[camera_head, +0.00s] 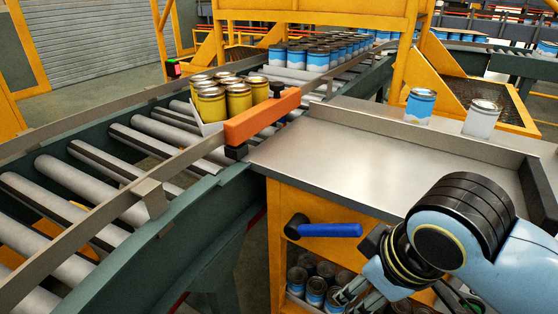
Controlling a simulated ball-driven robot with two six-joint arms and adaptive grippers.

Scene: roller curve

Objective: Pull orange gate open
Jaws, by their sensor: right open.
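My right gripper (350,297) is at the bottom, right of centre, in front of the cabinet below the table. It is open, well apart from the gate and lower than it. My left gripper is not in view.
A blue handle (330,230) sticks out from the orange cabinet near my right gripper. The steel table (375,150) is mostly clear, with a blue-white can (420,104) and a white can (481,120) at its back. Blue cans (318,60) stand further up the conveyor. The near rollers (75,180) are empty.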

